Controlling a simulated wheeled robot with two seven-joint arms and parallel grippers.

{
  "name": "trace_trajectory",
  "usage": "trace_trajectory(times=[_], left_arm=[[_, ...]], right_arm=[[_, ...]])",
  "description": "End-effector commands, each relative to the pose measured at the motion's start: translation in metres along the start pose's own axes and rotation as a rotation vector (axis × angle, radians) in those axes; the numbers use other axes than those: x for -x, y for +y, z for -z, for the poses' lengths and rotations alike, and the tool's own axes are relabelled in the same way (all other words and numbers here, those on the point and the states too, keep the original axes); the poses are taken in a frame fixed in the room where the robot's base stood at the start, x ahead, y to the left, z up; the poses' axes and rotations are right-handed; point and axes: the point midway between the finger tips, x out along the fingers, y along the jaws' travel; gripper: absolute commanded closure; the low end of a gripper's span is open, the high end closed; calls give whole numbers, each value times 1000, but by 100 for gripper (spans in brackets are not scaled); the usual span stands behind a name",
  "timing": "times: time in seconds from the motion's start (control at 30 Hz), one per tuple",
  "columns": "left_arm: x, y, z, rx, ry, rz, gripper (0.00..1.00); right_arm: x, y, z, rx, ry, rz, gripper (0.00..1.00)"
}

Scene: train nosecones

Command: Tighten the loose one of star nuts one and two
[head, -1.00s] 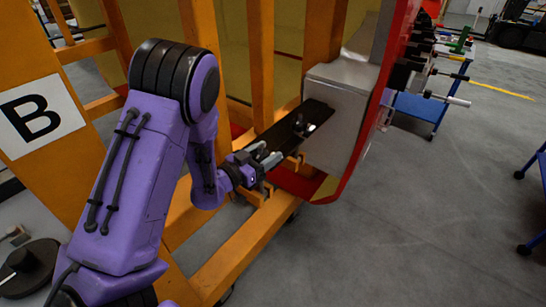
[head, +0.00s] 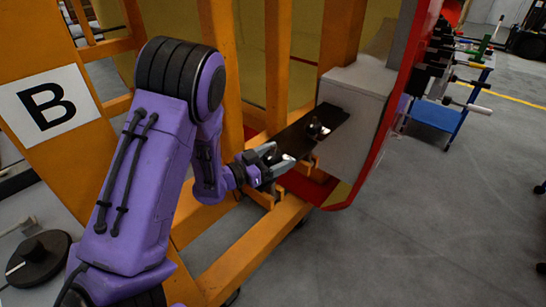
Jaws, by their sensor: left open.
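A dark flat bracket (head: 297,139) juts from the grey box-shaped part of the nosecone (head: 355,108) toward the orange frame. A small dark nut with a shiny metal bit (head: 317,129) sits on the bracket; it looks like a star nut, but is too small to tell whether it is loose. I cannot make out a second nut clearly. My left gripper (head: 279,155) is open and empty, at the near end of the bracket. Its fingers point right toward the nut, with a short gap between. My right gripper is not in view.
An orange frame (head: 250,240) with a "B" sign (head: 47,103) stands around the nosecone. The nosecone's red edge (head: 385,125) is to the right of the bracket. A blue cart (head: 437,113) with handled tools stands behind. The grey floor at right is mostly clear.

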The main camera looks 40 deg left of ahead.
Motion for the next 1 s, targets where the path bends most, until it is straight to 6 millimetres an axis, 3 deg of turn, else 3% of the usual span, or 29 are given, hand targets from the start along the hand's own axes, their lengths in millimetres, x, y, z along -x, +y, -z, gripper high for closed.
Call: trace_trajectory(times=[0.2, 0.4, 0.57, 1.0], left_arm=[[51, 0, -5, 3, 2, 5, 20], [88, 0, -3, 1, 0, 2, 20], [98, 1, -2, 1, -1, -1, 20], [98, 1, -1, 1, -2, -1, 20]], right_arm=[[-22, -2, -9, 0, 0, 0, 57], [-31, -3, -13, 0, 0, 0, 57], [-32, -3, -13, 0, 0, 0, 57], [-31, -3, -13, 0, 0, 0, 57]])
